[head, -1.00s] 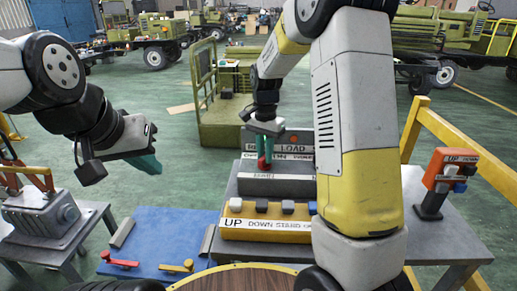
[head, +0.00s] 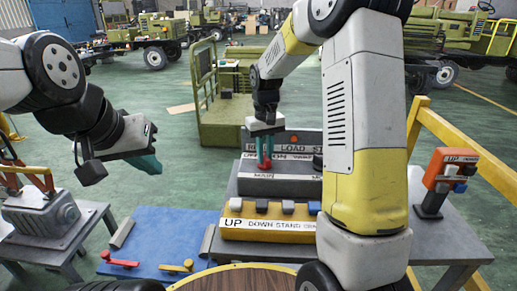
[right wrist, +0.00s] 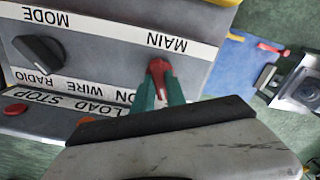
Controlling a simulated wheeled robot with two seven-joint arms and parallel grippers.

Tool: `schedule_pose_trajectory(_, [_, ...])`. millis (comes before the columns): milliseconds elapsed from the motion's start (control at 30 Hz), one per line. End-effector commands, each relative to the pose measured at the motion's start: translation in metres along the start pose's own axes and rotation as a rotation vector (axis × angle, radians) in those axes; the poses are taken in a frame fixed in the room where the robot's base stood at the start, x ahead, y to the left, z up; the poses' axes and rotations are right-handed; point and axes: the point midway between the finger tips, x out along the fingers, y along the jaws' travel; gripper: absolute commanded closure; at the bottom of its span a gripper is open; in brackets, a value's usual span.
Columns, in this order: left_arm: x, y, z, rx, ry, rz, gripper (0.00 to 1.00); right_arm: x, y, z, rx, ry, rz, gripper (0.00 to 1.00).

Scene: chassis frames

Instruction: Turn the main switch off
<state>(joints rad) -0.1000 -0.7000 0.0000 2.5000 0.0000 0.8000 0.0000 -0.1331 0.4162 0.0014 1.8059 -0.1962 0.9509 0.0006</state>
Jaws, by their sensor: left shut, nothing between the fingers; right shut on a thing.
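The main switch is a red knob (right wrist: 159,68) beside the label MAIN on a grey control box (head: 250,182). In the right wrist view its head shows between the teal fingertips of my right gripper (right wrist: 160,88). My right gripper (head: 264,157) points down at the box in the head view and is shut on the knob. The fingers hide part of the knob and some label lettering. My left gripper (head: 146,160) is shut and empty, held in the air to the left, well away from the box.
A black MODE knob (right wrist: 38,52) is on the same box. A yellow button box (head: 262,233) stands in front of it. An orange box (head: 452,172) on a post is at the right. A blue mat (head: 160,235) with red and yellow levers lies at the left.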

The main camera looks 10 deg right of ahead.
Motion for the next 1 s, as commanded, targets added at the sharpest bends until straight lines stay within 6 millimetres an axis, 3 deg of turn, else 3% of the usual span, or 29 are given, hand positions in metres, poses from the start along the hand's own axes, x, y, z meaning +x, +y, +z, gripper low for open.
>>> schedule_pose_trajectory(433, [0.0,0.0,0.0,0.0,0.0,0.0,1.0,-0.001,0.0005,-0.0006,-0.283,0.003,0.001,1.0])
schedule_pose_trajectory(1000, [0.0,0.0,0.0,0.0,0.0,0.0,1.0,-0.0011,0.0003,-0.0008,-0.353,0.003,0.001,1.0])
